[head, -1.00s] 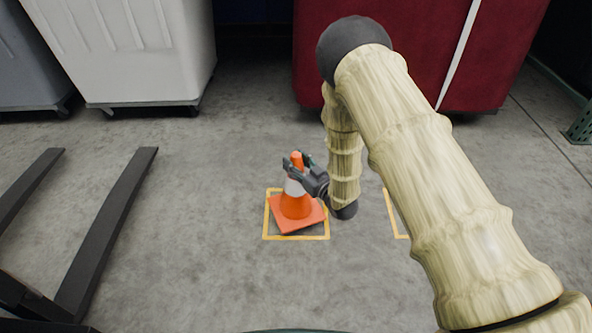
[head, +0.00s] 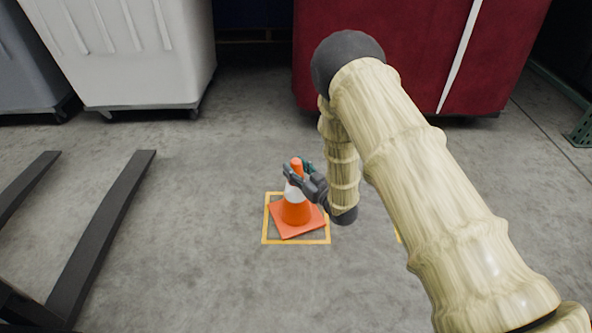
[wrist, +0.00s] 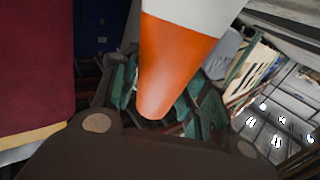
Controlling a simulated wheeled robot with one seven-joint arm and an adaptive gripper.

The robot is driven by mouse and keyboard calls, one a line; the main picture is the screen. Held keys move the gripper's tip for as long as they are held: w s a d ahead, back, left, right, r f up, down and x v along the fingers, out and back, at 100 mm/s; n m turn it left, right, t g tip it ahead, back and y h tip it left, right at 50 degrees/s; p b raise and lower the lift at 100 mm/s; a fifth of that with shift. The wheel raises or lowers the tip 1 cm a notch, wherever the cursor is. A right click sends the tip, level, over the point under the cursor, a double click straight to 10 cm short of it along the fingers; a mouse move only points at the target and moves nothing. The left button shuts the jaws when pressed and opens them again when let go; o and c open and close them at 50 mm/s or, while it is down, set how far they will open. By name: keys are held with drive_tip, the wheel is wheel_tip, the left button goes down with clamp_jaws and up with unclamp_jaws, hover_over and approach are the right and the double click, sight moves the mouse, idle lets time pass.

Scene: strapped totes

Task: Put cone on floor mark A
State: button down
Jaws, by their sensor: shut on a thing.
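An orange cone (head: 295,213) with a white band and a square orange base stands upright inside a yellow square outline (head: 264,225) on the floor. Its base is turned slightly against the outline. No letter on the mark can be read. My gripper (head: 299,173) is shut on the upper part of the cone, with a dark finger on either side just below its tip. In the wrist view the cone (wrist: 175,60) fills the middle, its tip pointing down between the fingers. I cannot tell whether the base touches the floor.
A second yellow floor mark (head: 398,234) lies to the right, mostly hidden behind my arm. A white wheeled tote (head: 140,60) and a dark red tote (head: 420,75) with a white strap stand behind. Dark fork-like bars (head: 100,235) lie at left. Concrete between them is clear.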

drive_tip(key=c, duration=0.8)
unclamp_jaws()
drive_tip(key=shift+f, duration=0.1)
drive_tip(key=shift+o, duration=0.2)
